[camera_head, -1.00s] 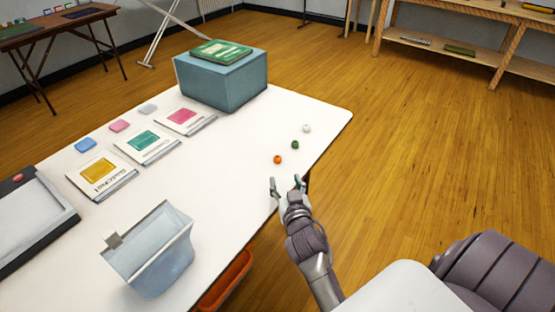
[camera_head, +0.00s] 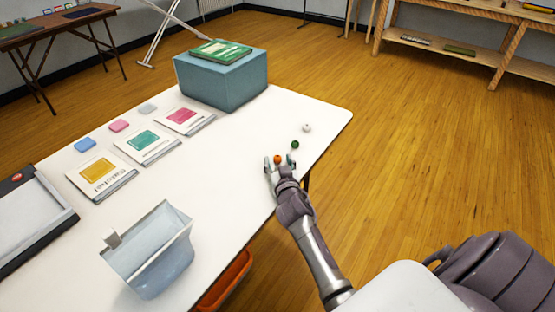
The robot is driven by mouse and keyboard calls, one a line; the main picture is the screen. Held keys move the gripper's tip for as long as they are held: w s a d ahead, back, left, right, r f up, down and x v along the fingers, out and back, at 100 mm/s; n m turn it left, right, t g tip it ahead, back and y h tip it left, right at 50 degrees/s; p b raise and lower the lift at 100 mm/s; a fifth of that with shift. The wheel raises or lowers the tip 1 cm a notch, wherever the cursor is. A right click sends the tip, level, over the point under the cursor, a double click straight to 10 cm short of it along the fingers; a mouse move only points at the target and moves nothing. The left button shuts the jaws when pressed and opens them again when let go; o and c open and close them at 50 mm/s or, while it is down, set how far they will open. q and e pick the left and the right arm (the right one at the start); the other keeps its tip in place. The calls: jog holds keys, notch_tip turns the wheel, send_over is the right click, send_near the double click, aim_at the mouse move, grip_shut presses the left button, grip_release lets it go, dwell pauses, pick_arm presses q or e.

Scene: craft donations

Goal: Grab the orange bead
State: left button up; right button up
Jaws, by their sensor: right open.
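The orange bead (camera_head: 278,159) lies on the white table near its right edge. My right gripper (camera_head: 279,161) is open, with its fingertips on either side of the orange bead in the picture. Whether the fingers touch the bead cannot be told. A dark green bead (camera_head: 295,144) and a white bead (camera_head: 307,128) lie just beyond it, up and to the right. My left gripper is not in view.
The white table (camera_head: 222,172) has bare room left of the beads. A blue-grey box (camera_head: 228,82) with a green book (camera_head: 220,52) stands at the back. A pale open bin (camera_head: 150,250) stands in front. An orange container (camera_head: 226,278) is below the table edge.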

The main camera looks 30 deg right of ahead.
jog(key=c, duration=0.8)
